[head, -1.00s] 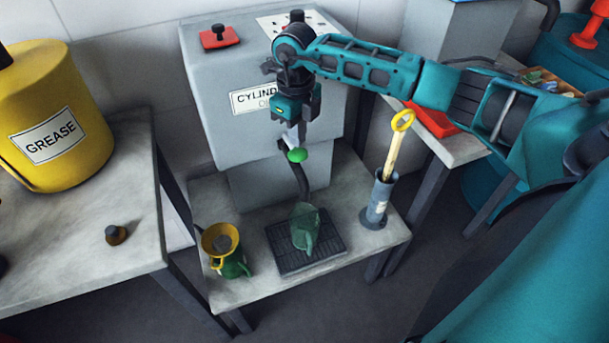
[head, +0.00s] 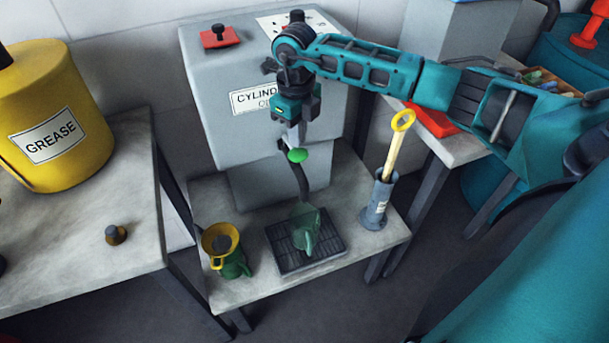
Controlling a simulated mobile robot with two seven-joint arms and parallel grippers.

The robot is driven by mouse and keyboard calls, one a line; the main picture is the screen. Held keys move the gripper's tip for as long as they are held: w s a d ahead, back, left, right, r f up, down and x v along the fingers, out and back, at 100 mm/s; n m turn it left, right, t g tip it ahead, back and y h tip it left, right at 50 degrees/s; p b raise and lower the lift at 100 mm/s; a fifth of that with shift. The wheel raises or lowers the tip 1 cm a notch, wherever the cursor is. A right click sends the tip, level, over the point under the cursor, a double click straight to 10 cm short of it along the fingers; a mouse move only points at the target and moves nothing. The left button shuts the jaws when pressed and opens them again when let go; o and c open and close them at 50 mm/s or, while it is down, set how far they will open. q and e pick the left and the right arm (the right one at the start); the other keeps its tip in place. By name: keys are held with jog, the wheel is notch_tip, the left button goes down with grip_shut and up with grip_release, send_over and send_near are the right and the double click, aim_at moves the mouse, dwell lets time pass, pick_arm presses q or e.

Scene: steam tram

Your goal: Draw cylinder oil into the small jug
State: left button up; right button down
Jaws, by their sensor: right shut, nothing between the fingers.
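The grey cylinder oil tank (head: 210,90) stands at the back of a low marble-topped bench, with a label partly hidden by my arm. A green tap knob (head: 297,155) is on its front, above a dark curved spout (head: 303,182). The small green jug (head: 306,234) stands upright on a dark slatted drip tray (head: 283,262), under the spout. My right gripper (head: 295,146) points down, shut and empty, with its tips right at the green knob; I cannot tell whether they touch it. No oil stream can be made out. My left gripper is not in view.
A green can with a yellow funnel (head: 220,240) stands left of the tray. A grey cylinder holding a yellow-handled dipper (head: 380,195) stands right of it. A yellow grease drum (head: 45,115) and a small brown stopper (head: 116,235) are on the left table.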

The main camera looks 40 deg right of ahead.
aim_at(298, 150)
jog(key=shift+f, duration=0.25)
jog(key=shift+f+b, duration=1.85)
jog(key=shift+f, duration=0.55)
dwell(5.3)
